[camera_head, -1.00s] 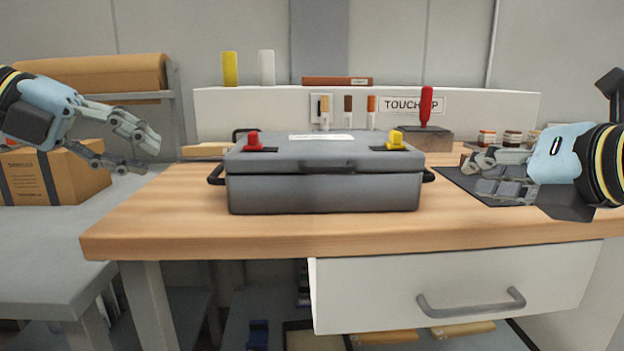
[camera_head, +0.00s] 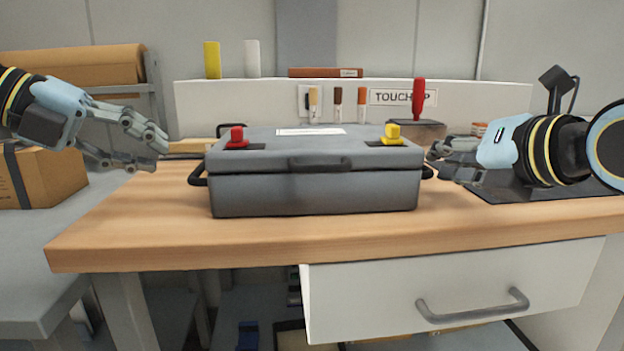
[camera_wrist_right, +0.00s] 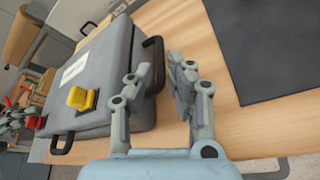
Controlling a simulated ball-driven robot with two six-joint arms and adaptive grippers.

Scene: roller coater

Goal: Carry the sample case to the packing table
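The grey sample case (camera_head: 315,190) sits shut on the wooden bench, with a red latch (camera_head: 237,138) at left, a yellow latch (camera_head: 392,133) at right and a black handle on each side. My left gripper (camera_head: 160,152) is open and empty, left of the case and apart from its left handle (camera_head: 197,177). My right gripper (camera_head: 436,162) is close to the case's right handle (camera_head: 428,172). In the right wrist view, the right gripper (camera_wrist_right: 161,72) is open, its fingers near the right handle (camera_wrist_right: 153,62). I cannot tell whether they touch it.
The wooden bench (camera_head: 140,230) has a white drawer (camera_head: 450,285) below its front edge. A dark mat (camera_wrist_right: 270,40) lies on the right. A grey table (camera_head: 30,265) with a cardboard box (camera_head: 50,175) stands at left. Markers and a touch-up sign (camera_head: 403,97) line the back panel.

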